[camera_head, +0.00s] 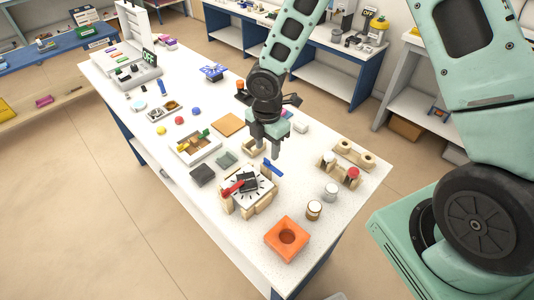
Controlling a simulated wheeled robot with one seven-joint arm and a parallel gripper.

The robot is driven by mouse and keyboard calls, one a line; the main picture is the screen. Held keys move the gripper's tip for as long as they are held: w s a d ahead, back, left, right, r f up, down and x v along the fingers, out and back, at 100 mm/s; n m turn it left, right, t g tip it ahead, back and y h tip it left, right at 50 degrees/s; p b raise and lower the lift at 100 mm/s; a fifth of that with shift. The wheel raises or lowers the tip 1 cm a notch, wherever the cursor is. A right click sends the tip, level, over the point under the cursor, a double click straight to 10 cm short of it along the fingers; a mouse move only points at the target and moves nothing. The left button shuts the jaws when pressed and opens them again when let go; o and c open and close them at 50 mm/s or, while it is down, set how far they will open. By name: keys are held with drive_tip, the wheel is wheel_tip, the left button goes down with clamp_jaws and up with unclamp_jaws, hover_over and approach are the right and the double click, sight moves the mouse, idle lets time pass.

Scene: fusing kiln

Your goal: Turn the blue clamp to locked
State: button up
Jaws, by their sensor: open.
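A fixture (262,204) of pale wooden blocks with a dark, square part on top stands on the white table. A blue clamp handle (273,169) sits at its upper right edge, and a red clamp handle (232,188) sits at its left. My gripper (267,148) points down with its fingers apart, just above and behind the blue clamp in the picture. It appears empty and apart from the clamp, though the exact gap is hard to judge. The blue clamp's pivot is too small to make out.
An orange block with a round hole (274,245), small jars (313,210) and a wooden holder (337,172) stand right of the fixture. Dark blocks (203,174) and a tray (183,148) lie left. The table (225,222) is clear along its front edge.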

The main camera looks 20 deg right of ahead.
sight(267, 160)
drive_tip(key=shift+f, duration=2.05)
drive_tip(key=shift+c, duration=0.3)
clamp_jaws()
